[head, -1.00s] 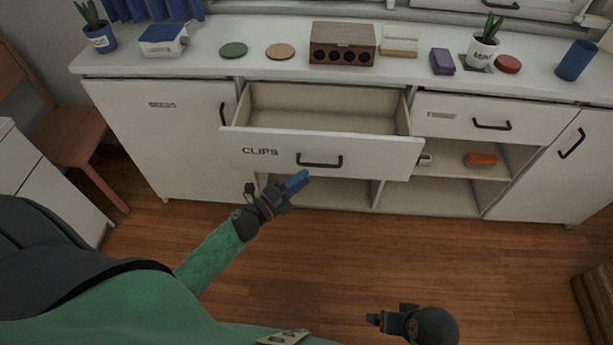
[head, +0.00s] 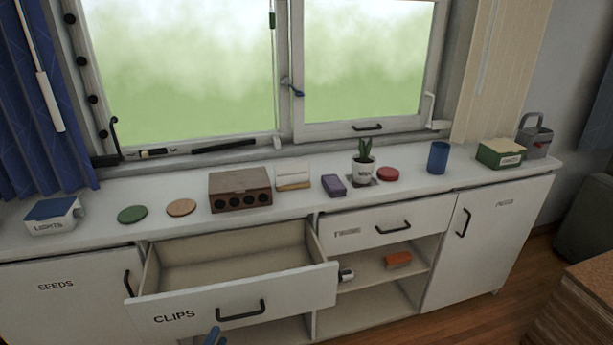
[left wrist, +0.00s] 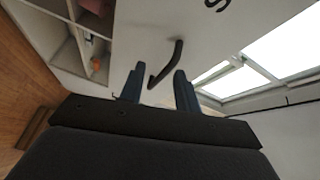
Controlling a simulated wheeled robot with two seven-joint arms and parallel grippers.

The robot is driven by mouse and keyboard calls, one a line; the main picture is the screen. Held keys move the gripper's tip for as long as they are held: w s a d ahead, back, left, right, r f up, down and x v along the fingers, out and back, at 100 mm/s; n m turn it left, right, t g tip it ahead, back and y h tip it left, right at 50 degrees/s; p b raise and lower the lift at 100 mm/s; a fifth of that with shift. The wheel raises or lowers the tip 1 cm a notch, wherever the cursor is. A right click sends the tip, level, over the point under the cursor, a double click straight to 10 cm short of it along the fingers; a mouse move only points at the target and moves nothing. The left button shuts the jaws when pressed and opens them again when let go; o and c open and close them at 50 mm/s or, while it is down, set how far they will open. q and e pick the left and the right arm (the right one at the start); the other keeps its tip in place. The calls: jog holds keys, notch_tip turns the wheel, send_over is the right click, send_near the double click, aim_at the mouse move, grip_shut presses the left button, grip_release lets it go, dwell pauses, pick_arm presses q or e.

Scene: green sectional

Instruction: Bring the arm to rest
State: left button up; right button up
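My left gripper (head: 213,337) shows only as a blue fingertip at the bottom edge of the head view, in front of the CLIPS drawer (head: 175,302). In the left wrist view, the two blue fingers of this gripper (left wrist: 159,72) stand apart with nothing held between them. The dark drawer handle (left wrist: 167,65) lies just beyond the fingertips; I cannot tell whether they touch. The CLIPS drawer is pulled out and looks empty inside. My right gripper is out of view.
The white counter (head: 100,200) carries a wooden box (head: 240,190), a potted plant (head: 363,170), a blue cup (head: 438,157) and other items. Below, an open shelf holds an orange object (head: 398,259). Wooden floor (head: 480,318) is clear at lower right.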

pick_arm(q)
jog(key=s+d+f+n+g+y, duration=0.2)
jog(key=s+f+n+g+y, duration=0.35)
jog(key=s+n+g, duration=0.4)
jog(key=s+d+f+n+g+h, duration=0.1)
jog(key=s+d+n+g+h, duration=0.2)
jog(key=s, duration=1.1)
jog(key=d+n+g+p, duration=0.1)
jog(key=d+n+g, duration=0.2)
jog(key=d, duration=0.1)
jog(key=shift+s, duration=0.25)
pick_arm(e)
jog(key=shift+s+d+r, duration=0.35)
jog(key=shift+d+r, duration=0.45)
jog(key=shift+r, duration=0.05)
pick_arm(q)
jog(key=shift+d+h, duration=0.1)
jog(key=shift+h, duration=0.15)
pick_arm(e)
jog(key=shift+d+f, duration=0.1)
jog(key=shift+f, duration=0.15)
pick_arm(q)
jog(key=shift+f, duration=0.1)
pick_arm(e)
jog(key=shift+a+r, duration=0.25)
